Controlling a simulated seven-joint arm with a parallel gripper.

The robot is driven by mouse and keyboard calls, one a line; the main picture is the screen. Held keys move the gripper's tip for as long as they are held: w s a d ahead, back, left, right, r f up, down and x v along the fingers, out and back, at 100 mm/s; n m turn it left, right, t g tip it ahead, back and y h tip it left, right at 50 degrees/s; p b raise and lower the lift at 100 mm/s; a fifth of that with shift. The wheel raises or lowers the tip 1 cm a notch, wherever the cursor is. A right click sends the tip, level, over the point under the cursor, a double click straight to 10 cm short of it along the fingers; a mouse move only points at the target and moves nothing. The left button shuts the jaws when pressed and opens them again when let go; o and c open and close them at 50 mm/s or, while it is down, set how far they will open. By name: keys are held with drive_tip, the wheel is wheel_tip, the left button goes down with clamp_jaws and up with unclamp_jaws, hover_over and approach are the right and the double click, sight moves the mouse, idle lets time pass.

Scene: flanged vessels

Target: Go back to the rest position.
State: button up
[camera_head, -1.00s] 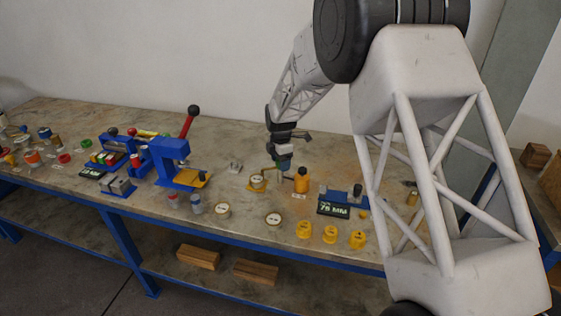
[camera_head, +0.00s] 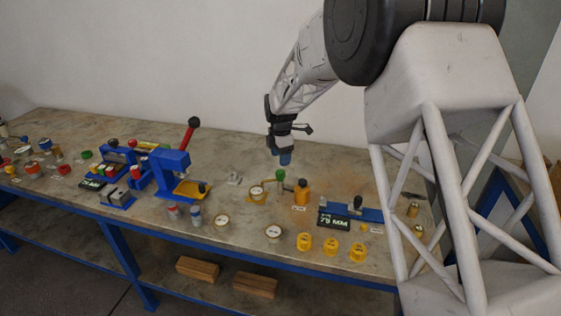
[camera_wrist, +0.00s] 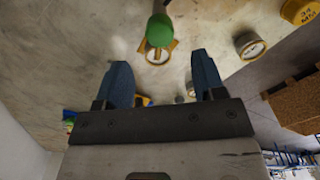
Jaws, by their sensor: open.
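My gripper (camera_head: 285,158) is above the workbench (camera_head: 60,125), with a gap between its fingertips and the bench top. In the wrist view its two blue fingers (camera_wrist: 162,80) stand apart with nothing between them.
A blue press with a red lever (camera_head: 188,135) stands to the left. A blue gauge with a dark display (camera_head: 334,217) sits to the right. Several yellow caps (camera_head: 330,246) line the front edge. Wooden blocks (camera_head: 197,268) lie on the lower shelf.

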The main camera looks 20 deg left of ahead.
drive_tip(key=shift+r, duration=0.15)
drive_tip(key=shift+d+r, duration=0.15)
drive_tip(key=shift+d, duration=0.05)
drive_tip(key=s+d+r+m, duration=0.4)
drive_tip(key=s+d+r, duration=0.2)
drive_tip(key=d, duration=0.3)
drive_tip(key=s+d+r+m+t, duration=0.1)
drive_tip(key=s+d+r+m, duration=0.35)
drive_tip(key=s+d, duration=0.3)
drive_tip(key=s+d+r+m, duration=0.4)
drive_tip(key=s+d+r, duration=0.15)
drive_tip(key=d, duration=0.35)
drive_tip(key=s+d+m, duration=0.4)
drive_tip(key=s+d, duration=0.1)
drive_tip(key=s, duration=0.5)
drive_tip(key=s+d+m+t, duration=0.1)
drive_tip(key=s+d+m, duration=0.4)
drive_tip(key=s, duration=0.5)
drive_tip(key=s+d+m, duration=0.5)
drive_tip(key=s+d, duration=0.1)
drive_tip(key=s, duration=0.4)
drive_tip(key=shift+f+t, duration=0.3)
drive_tip(key=shift+f, duration=0.05)
